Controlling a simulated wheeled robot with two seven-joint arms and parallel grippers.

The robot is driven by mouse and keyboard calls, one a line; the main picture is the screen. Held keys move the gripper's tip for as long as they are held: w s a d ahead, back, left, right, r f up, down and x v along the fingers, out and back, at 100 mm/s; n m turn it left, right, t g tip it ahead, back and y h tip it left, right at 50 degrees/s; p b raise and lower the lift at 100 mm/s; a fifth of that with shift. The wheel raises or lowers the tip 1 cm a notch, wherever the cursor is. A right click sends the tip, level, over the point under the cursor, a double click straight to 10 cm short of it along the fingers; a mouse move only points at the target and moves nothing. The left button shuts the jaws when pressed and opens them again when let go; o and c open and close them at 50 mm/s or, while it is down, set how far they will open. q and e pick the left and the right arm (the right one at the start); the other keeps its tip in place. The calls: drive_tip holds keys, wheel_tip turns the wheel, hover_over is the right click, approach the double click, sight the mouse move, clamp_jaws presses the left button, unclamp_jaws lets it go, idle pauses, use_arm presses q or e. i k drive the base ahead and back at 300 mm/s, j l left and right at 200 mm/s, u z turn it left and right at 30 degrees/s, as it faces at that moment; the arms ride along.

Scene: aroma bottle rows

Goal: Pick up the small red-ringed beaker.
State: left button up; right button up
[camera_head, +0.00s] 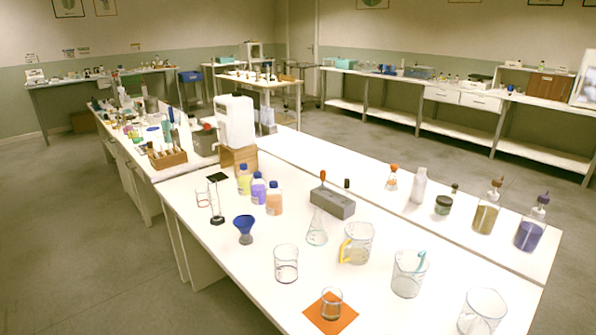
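A small clear beaker with red rings (203,199) stands at the left edge of the white table (245,285), just left of a dark-topped glass cylinder (216,199). A second small beaker (331,304) stands on an orange square mat (315,314) near the front edge; I see no clear red ring on it. A larger clear beaker (286,264) stands between them, with a dark line near its base. Neither of my grippers is in view.
A blue funnel (244,225), several capped bottles (258,189), a flask (317,230), a yellow-handled beaker (357,243) and a grey block (332,202) stand around the table. More large beakers (482,312) stand at right. The table's front left is clear.

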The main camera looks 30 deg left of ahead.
sight(202, 196)
drive_tip(key=u, duration=1.65)
drive_tip(key=i+j+u, duration=0.1)
drive_tip(key=i+j, duration=0.6)
drive_tip(key=i, duration=0.05)
